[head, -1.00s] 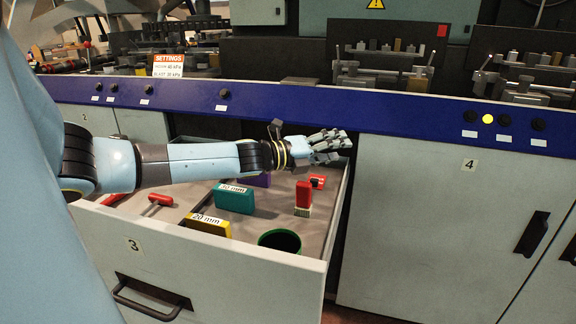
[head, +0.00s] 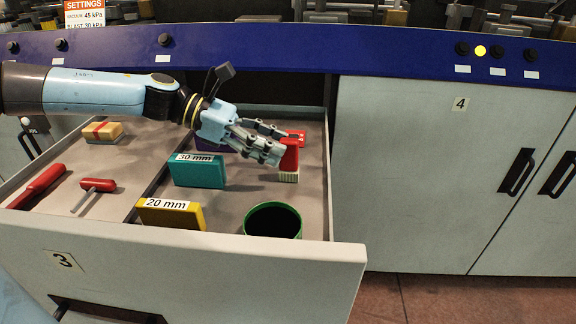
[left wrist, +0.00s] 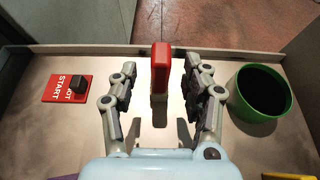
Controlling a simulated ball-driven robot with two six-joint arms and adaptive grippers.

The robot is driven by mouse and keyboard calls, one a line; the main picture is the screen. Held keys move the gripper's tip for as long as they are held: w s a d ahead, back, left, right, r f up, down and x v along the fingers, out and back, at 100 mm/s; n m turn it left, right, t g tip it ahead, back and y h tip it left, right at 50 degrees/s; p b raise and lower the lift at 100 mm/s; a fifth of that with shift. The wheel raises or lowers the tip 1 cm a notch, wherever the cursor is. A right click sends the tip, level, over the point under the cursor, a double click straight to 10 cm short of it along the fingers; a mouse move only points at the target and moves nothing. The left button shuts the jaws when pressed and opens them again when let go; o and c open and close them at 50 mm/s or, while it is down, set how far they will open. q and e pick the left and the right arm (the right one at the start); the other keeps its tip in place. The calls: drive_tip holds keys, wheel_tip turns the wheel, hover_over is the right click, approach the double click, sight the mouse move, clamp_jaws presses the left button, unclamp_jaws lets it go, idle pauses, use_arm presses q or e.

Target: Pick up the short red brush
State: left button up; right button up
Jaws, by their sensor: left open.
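The short red brush (head: 289,158) stands upright in the right part of the open drawer, red body on top and pale bristles below. In the left wrist view the brush (left wrist: 160,68) is between the open fingers, toward their tips, with a gap on each side. My left gripper (head: 276,143) reaches over the drawer from the left, open, and its fingers partly cover the brush in the head view. The left gripper (left wrist: 163,90) holds nothing. My right gripper is not in view.
A green cup (head: 272,221) stands near the drawer front (head: 200,270). Teal (head: 197,171) and yellow (head: 170,213) blocks lie to the left. A red START plate (left wrist: 68,88) is beside the brush. Red-handled tools (head: 98,186) are farther left.

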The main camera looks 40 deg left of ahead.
sight(289, 169)
use_arm(q)
drive_tip(key=b+x, duration=0.1)
drive_tip(key=x, duration=0.2)
drive_tip(key=shift+w+d+f, duration=0.15)
drive_tip(key=shift+d+f, duration=0.05)
clamp_jaws()
